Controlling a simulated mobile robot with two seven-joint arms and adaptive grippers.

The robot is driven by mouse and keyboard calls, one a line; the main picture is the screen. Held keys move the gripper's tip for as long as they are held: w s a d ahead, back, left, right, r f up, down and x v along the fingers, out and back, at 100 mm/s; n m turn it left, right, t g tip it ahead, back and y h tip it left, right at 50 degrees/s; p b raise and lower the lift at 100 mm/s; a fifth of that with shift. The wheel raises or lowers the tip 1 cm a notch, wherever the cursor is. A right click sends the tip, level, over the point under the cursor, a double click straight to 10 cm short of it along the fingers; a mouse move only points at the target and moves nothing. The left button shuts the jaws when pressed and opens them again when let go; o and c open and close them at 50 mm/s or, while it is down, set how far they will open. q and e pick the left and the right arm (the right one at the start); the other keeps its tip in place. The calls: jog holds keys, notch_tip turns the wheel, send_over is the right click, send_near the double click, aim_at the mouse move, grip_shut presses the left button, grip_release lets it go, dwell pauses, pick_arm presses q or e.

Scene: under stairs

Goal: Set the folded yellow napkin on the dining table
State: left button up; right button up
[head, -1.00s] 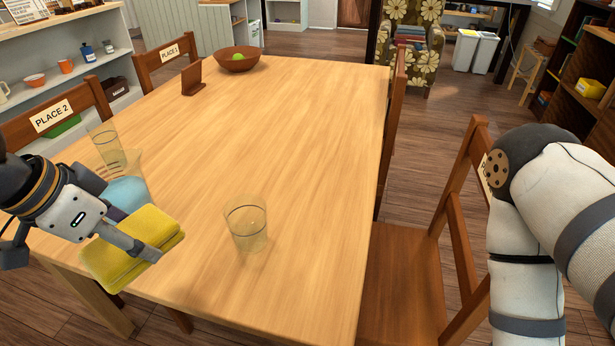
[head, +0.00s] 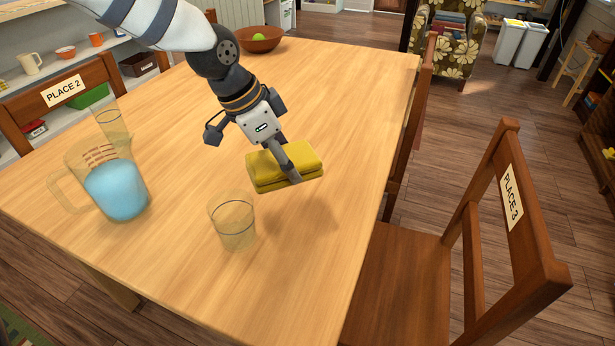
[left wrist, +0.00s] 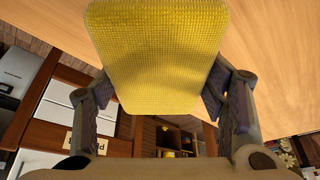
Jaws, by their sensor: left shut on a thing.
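The folded yellow napkin (head: 302,160) is held by my left gripper (head: 284,166), which is shut on it. In the left wrist view the napkin (left wrist: 158,55) sits between the two fingers of the gripper (left wrist: 165,95). In the head view the napkin is over the right part of the wooden dining table (head: 300,90), beyond the near glass. It appears a little above the tabletop, with a shadow below it to the right. My right gripper is not in view.
An empty glass (head: 233,222) stands near the napkin. A pitcher of blue liquid (head: 118,188) and another glass (head: 110,122) stand at the left. A bowl (head: 260,39) is at the far end. The chair labelled PLACE 3 (head: 512,192) is at the right. The table's near-right surface is clear.

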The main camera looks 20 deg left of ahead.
pick_arm(q)
jog(key=b, duration=0.2)
send_over(307, 189)
jog(key=s, duration=0.2)
jog(key=f, duration=0.4)
jog(key=a+f, duration=0.1)
jog(key=f, duration=0.1)
jog(key=shift+w, duration=0.15)
jog(key=f, duration=0.3)
jog(key=shift+w+f, duration=0.2)
jog(key=shift+w, duration=0.05)
jog(key=shift+r, duration=0.15)
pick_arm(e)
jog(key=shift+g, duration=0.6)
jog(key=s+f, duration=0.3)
pick_arm(q)
jog(key=o, duration=1.7)
